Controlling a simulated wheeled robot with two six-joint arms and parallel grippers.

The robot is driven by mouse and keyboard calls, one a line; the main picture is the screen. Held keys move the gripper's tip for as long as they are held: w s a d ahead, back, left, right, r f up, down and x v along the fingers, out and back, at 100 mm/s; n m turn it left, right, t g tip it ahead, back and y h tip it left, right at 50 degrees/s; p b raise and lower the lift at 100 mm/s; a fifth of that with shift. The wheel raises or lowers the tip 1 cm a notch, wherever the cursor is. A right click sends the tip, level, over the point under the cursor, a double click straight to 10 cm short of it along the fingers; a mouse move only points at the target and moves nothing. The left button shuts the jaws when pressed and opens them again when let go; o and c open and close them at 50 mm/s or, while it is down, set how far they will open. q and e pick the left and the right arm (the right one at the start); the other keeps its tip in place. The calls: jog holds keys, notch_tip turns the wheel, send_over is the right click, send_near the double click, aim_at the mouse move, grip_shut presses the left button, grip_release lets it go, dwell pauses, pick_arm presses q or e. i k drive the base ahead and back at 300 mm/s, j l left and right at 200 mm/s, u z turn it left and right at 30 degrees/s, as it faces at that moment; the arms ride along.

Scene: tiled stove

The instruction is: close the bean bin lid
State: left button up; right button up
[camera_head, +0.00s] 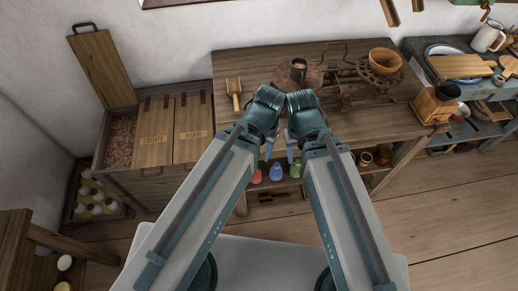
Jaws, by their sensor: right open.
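The bean bin (119,141) is the leftmost compartment of a wooden chest, with reddish-brown beans showing inside. Its lid (103,68) is open, standing up and leaning back towards the wall, with a dark handle at its top edge. My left gripper (266,153) and my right gripper (292,156) hang side by side in the middle of the view, in front of the table, well to the right of the bin. The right gripper is open, with nothing seen in it. The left gripper's fingers are small and partly hidden by its wrist, so its opening is unclear.
The lids marked "GROATS" (153,135) and "FLOUR" (193,130) are shut beside the bean bin. A crate with bottles (95,200) stands low at the left.

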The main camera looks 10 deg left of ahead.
aim_at(96, 53)
jog(key=u, duration=1.5)
jog(key=i+j+u, duration=0.1)
jog(key=i+j, duration=0.15)
jog(key=i, duration=0.2)
jog(key=i+j, duration=0.25)
jog(key=i, duration=0.15)
jog(key=u, duration=0.05)
